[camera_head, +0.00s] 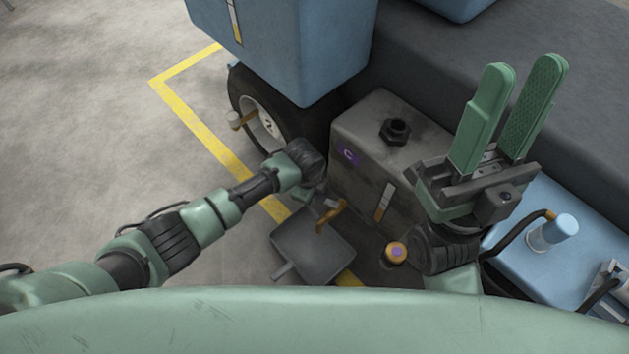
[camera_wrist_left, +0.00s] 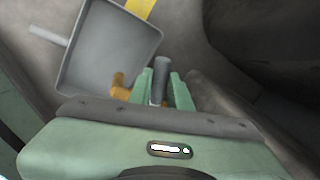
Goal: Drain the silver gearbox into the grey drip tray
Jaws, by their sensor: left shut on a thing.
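The silver gearbox (camera_head: 365,135), with a purple label and a black cap on top, stands in the middle of the head view. The grey drip tray (camera_head: 300,250) lies on the floor at its front left, with no liquid visible in it. A brass-coloured tap (camera_head: 331,214) shows above the tray. In the left wrist view the tray (camera_wrist_left: 105,50) is at upper left and brass (camera_wrist_left: 120,87) overlaps its edge. My left gripper (camera_wrist_left: 161,82) is shut on a dark grey cylindrical handle (camera_wrist_left: 161,68). My right gripper (camera_head: 507,112) is raised, open and empty, right of the gearbox.
A blue tank (camera_head: 290,50) and a black wheel (camera_head: 262,125) stand behind left. An orange-rimmed knob (camera_head: 397,252) is low before the gearbox. A blue surface (camera_head: 560,260) is at right. Open floor lies left.

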